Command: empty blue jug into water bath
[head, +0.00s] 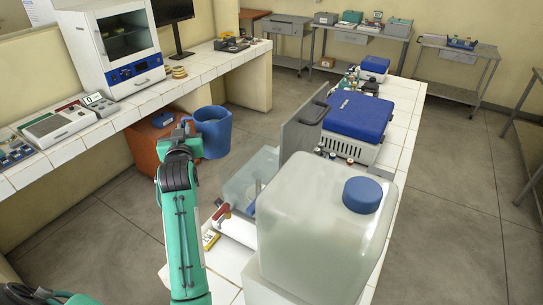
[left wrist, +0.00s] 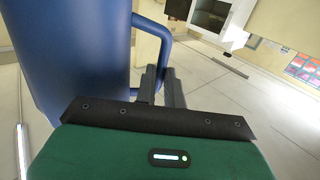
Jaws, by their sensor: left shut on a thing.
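The blue jug (head: 216,138) is held up over the gap between the two benches, roughly upright with its mouth upward. It also fills the left of the left wrist view (left wrist: 75,60). My left gripper (head: 187,133) is shut on the jug's handle; its dark fingers (left wrist: 162,82) meet at the handle in the left wrist view. The jug's contents cannot be made out. A clear tank (head: 243,182), which may be the water bath, stands on the right bench, right of my left forearm and partly hidden by a big bottle. My right gripper is not in view.
The large translucent bottle (head: 315,225) with a blue cap stands at the near end of the right bench. A grey upright panel (head: 303,130) and a blue-lidded box (head: 357,115) stand behind it. An orange-brown box (head: 150,140) is beside the jug, below the left bench.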

